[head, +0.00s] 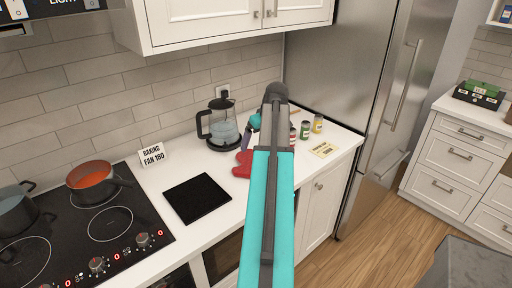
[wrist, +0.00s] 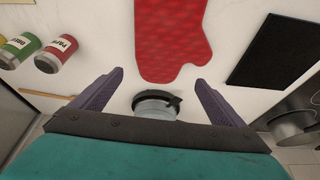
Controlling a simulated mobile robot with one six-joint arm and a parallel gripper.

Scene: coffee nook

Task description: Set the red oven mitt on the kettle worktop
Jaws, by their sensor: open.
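The red oven mitt (head: 242,168) lies flat on the white kettle worktop (head: 217,172), partly hidden behind my arm in the head view. In the wrist view the mitt (wrist: 171,38) shows in the upper middle, its lower end in line with the gap between my fingertips. My gripper (wrist: 160,77) is open and empty, with its two purple fingers spread apart. In the head view my arm hides most of it. The glass kettle (head: 222,127) with a black lid and handle stands on the same worktop, by the wall; it shows between my fingers in the wrist view (wrist: 157,106).
A black square mat (head: 197,199) lies left of the mitt. Several small spice jars (head: 317,124) and a yellow card (head: 324,149) are on the right. A sign (head: 152,154) stands near the hob (head: 110,222), which carries an orange pot (head: 92,179).

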